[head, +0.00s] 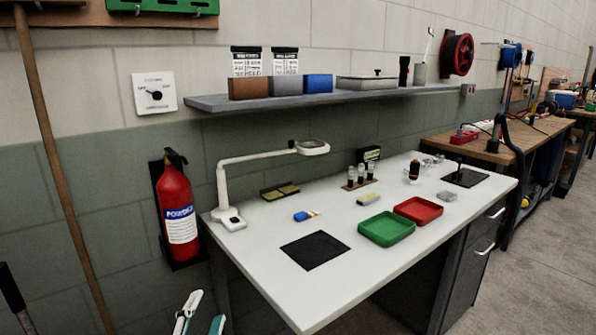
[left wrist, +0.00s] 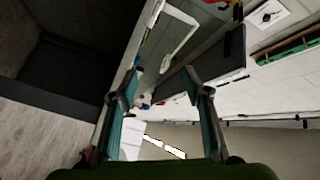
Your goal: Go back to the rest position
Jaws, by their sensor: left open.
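My left gripper (head: 203,316) shows at the bottom edge of the head view, with white and teal fingers, low in front of the workbench's left end. It also shows in the left wrist view (left wrist: 160,92), where its two teal fingers stand apart with nothing between them. The gripper is open and empty. My right gripper is in neither view.
The white workbench (head: 262,225) carries a magnifier lamp (head: 222,180), a black mat (head: 316,250), a green tray (head: 387,229) and a red tray (head: 418,210). A fire extinguisher (head: 178,210) hangs on the wall left of it. A shelf (head: 220,103) runs above. Floor (head: 540,270) is clear at right.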

